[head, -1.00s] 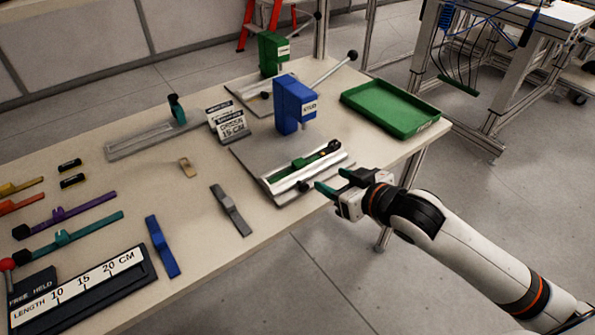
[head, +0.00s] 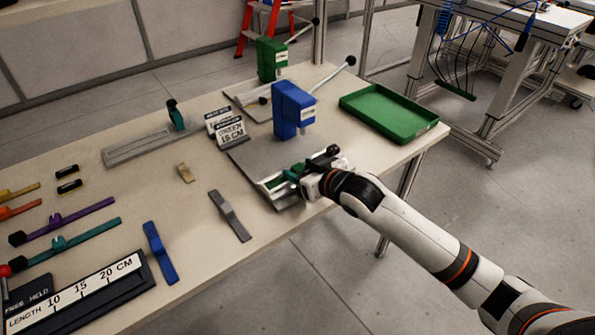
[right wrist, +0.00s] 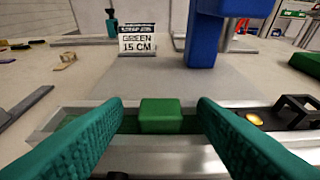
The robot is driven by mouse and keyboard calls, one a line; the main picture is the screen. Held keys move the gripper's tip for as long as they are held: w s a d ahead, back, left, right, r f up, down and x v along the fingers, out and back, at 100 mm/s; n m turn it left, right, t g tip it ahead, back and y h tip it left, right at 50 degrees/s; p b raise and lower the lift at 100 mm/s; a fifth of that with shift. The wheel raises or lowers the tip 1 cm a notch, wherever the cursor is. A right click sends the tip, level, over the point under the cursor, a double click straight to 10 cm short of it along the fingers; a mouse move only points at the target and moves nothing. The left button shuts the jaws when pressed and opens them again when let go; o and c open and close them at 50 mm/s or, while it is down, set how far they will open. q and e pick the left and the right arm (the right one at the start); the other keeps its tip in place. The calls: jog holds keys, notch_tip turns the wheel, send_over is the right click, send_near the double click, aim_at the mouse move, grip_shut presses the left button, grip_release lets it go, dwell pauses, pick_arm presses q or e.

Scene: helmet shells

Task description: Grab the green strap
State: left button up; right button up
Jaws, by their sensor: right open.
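The green strap (right wrist: 161,116) lies in the metal channel of the blue press's fixture. In the right wrist view its raised green block sits between my right gripper's two teal fingers (right wrist: 160,122), which are apart on either side of it. In the head view my right gripper (head: 290,174) is over the channel and hides most of the strap. The right gripper is open, and I see no grip on the strap. My left gripper is not in view.
The blue press (head: 292,110) stands just behind the channel, with a green press (head: 271,60) farther back. A green tray (head: 390,112) is at the right. A sign reading GREEN 15 CM (head: 229,130) stands left of the blue press. Several straps lie at the left.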

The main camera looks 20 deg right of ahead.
jog(key=c, duration=1)
jog(key=shift+r, duration=0.1)
jog(key=shift+c, duration=0.2)
